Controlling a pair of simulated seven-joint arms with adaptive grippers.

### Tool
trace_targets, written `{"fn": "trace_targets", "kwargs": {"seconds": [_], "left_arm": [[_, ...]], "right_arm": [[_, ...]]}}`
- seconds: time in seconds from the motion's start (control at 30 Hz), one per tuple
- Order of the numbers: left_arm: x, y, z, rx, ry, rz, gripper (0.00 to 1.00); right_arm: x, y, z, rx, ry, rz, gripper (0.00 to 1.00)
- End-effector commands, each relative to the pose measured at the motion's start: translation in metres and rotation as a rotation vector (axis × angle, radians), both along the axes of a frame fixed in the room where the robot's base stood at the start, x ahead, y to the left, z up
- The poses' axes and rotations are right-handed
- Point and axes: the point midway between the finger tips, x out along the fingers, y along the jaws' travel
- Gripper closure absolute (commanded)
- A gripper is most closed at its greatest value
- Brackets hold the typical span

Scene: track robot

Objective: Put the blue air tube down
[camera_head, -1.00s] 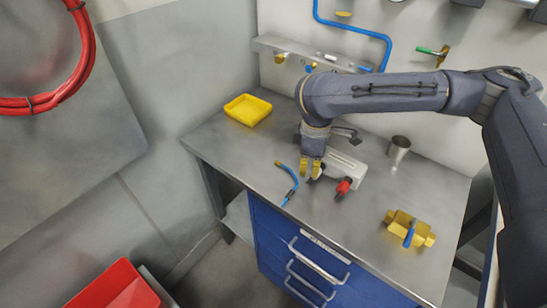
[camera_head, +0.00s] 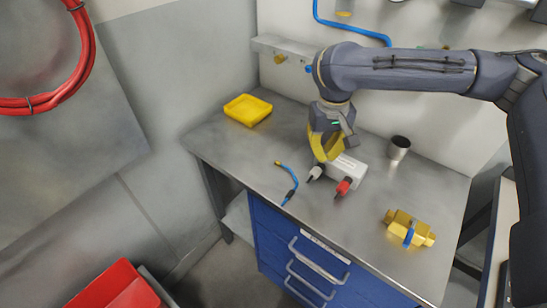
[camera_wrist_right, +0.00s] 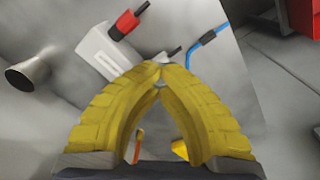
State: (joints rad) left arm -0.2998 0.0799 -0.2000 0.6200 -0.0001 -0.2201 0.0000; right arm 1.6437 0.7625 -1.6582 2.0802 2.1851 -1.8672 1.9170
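The blue air tube (camera_head: 288,182) lies on the grey workbench (camera_head: 225,150), left of a white box (camera_head: 349,168). It is a short bent blue piece with a dark sleeve and a brass-coloured end. It also shows in the right wrist view (camera_wrist_right: 206,48), beyond the fingertips and apart from them. My right gripper (camera_head: 326,158) is above the bench, to the right of the tube and by the white box. Its yellow fingers meet at their tips (camera_wrist_right: 160,68), with nothing visible held between them. My left gripper is not in view.
The white box has a red connector (camera_head: 344,187) and a grey one (camera_head: 315,173). A yellow tray (camera_head: 247,110), a metal cup (camera_head: 398,147) and a brass fitting with a blue handle (camera_head: 408,229) stand on the bench.

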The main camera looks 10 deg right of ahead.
Motion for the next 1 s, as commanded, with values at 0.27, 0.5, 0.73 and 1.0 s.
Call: {"fn": "trace_targets", "kwargs": {"seconds": [0.27,0.5,0.73,1.0], "left_arm": [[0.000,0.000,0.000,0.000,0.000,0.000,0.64],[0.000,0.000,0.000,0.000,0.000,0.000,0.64],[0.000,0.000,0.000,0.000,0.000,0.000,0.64],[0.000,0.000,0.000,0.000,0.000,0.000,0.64]], "right_arm": [[0.013,0.028,-0.010,-0.101,-0.040,0.280,1.00],[0.032,0.064,-0.019,-0.239,-0.159,0.709,1.00],[0.052,0.091,-0.022,-0.327,-0.345,1.117,1.00],[0.069,0.110,-0.019,-0.355,-0.541,1.431,1.00]]}}
